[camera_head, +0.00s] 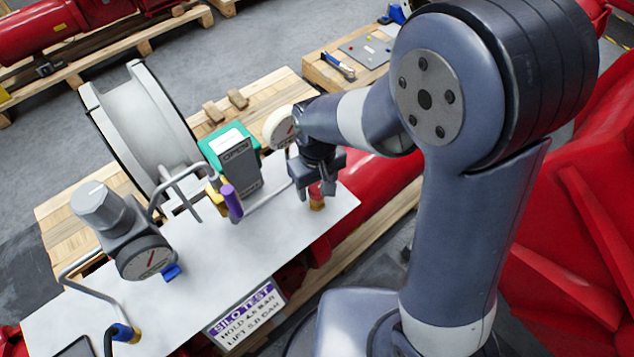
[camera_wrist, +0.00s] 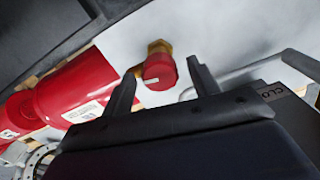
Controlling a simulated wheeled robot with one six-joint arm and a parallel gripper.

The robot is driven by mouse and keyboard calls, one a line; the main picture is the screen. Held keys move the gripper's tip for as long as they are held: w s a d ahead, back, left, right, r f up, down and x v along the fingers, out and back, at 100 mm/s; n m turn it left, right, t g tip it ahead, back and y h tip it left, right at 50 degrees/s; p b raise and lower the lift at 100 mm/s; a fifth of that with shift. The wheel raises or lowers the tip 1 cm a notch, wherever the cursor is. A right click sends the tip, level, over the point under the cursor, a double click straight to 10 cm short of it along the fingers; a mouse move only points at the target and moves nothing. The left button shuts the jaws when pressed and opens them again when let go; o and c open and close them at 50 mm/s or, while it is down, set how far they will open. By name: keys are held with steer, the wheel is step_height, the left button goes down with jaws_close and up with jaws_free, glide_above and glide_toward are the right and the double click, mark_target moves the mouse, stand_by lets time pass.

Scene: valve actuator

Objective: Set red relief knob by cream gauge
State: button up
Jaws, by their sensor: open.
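The red relief knob (camera_head: 315,189) sits on a brass fitting (camera_head: 317,204) at the right end of the white panel, partly hidden by my gripper in the head view. In the wrist view, the red knob (camera_wrist: 160,70) shows a short white mark on its end. My gripper (camera_head: 314,192) is open at the knob. In the wrist view, its fingers (camera_wrist: 162,70) stand apart on either side of the knob, with gaps visible. The cream gauge (camera_head: 280,127) stands behind my gripper. Its face shows a red needle, partly covered by my arm, and its reading is unclear.
The white panel (camera_head: 200,268) also carries a grey knob (camera_head: 97,205) above a dark-rimmed gauge (camera_head: 146,258), a grey block (camera_head: 236,165) and a purple-handled part (camera_head: 231,201). Bent metal pipes run across it. A sign (camera_head: 243,314) reads "SILO TEST, HOLD 4.5 BAR, LIFT 5.0 BAR".

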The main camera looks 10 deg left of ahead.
steer(key=c, duration=1)
steer(key=shift+n, duration=0.3)
steer(key=n, duration=0.5)
steer(key=shift+n, duration=0.3)
steer(key=n, duration=0.5)
steer(key=shift+b, duration=0.3)
steer(key=shift+n, duration=0.3)
steer(key=o, duration=1)
